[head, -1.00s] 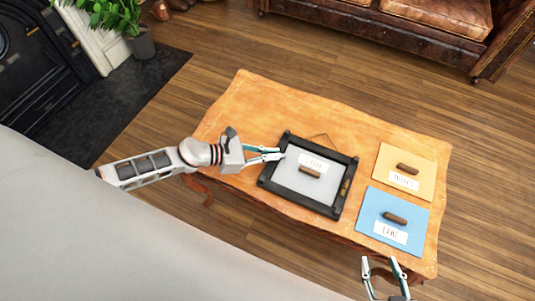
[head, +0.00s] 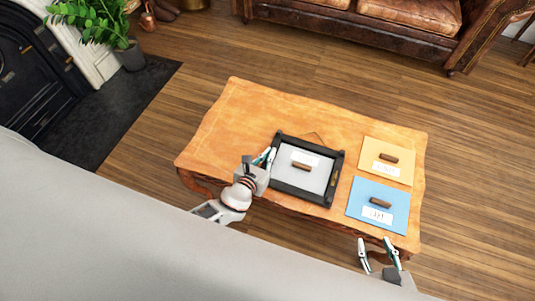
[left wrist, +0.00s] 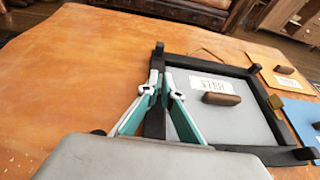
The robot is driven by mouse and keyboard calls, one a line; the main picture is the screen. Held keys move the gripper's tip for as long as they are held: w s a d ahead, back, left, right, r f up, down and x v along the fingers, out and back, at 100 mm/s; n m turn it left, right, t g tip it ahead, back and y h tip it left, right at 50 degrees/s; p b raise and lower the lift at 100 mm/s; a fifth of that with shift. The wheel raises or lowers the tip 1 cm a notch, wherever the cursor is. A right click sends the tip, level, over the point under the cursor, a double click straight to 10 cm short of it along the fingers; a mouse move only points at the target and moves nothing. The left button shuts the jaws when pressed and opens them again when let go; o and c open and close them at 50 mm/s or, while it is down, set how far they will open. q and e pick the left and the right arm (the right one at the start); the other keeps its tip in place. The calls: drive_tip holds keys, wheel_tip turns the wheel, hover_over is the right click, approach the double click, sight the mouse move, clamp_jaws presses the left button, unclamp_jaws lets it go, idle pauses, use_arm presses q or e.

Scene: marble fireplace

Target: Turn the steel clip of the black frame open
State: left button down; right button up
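The black frame (head: 306,198) lies on the wooden table with a grey panel inside it; it also shows in the left wrist view (left wrist: 262,90). A white label and a brown bar lie on the panel. My left gripper (head: 267,155) is at the frame's left side. In the left wrist view its fingertips (left wrist: 161,78) are close together around the left bar; contact is unclear. I cannot make out a steel clip, which may be hidden by the fingers. A brass-coloured piece (left wrist: 275,102) sits on the right bar. My right gripper (head: 376,248) is open and empty beyond the table's front edge.
An orange sheet (head: 401,150) and a blue sheet (head: 396,192), each with a label and brown bar, lie right of the frame. The wooden table (head: 225,125) is clear at the left. A leather sofa (head: 340,35) stands behind.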

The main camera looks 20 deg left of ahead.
use_arm(q)
drive_tip(key=shift+n+y, duration=0.4)
drive_tip(key=shift+y, duration=0.1)
drive_tip(key=c, duration=2.2)
unclamp_jaws()
drive_tip(key=shift+c, duration=0.2)
drive_tip(key=v, duration=1.2)
